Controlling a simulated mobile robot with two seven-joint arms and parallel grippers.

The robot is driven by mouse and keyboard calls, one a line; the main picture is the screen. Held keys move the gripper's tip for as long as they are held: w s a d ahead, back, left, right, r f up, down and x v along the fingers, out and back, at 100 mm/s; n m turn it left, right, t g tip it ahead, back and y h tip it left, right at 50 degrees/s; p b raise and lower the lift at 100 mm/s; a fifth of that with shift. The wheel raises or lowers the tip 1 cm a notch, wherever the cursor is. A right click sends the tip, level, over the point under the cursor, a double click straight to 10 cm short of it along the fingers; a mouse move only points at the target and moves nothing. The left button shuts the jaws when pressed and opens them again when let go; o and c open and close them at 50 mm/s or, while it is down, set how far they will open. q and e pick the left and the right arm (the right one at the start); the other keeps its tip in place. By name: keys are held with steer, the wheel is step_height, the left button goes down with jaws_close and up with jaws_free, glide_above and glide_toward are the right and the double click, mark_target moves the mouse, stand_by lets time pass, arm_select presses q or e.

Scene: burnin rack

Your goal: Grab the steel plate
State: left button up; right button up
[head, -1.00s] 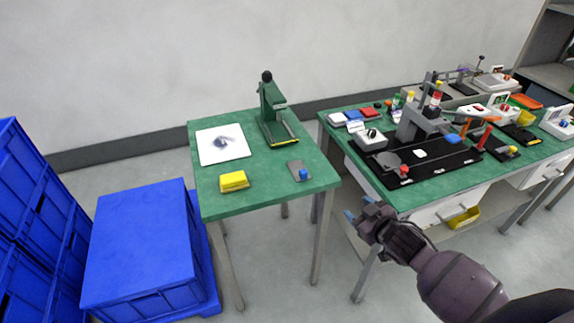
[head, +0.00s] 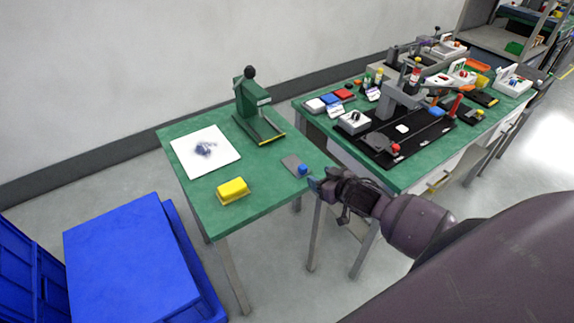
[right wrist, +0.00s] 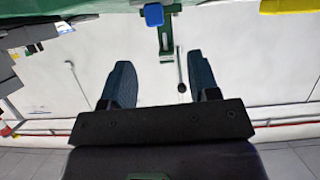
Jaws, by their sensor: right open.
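The steel plate (head: 291,162) looks like a small flat grey piece with a blue knob (head: 303,170) at its right end. It lies on the right side of the small green table (head: 262,198). My right gripper (head: 321,178) is just off that table's right edge, close to the blue knob, and apart from the plate. In the right wrist view the two dark blue fingers (right wrist: 162,82) are spread with nothing between them. The blue knob shows there at the top edge (right wrist: 153,14). My left gripper is not in view.
The small table also holds a yellow block (head: 233,190), a white sheet (head: 190,162) with a dark blotch, and a green press-like stand (head: 250,105). Blue crates (head: 125,260) stand at lower left. A crowded green workbench (head: 408,176) stands to the right.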

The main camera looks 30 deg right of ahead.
mark_target(303, 166)
steer(key=shift+m, duration=0.3)
steer(key=shift+d+x, duration=0.2)
steer(key=shift+x, duration=2.75)
steer(key=shift+b+x, duration=0.4)
steer(key=shift+x, duration=1.85)
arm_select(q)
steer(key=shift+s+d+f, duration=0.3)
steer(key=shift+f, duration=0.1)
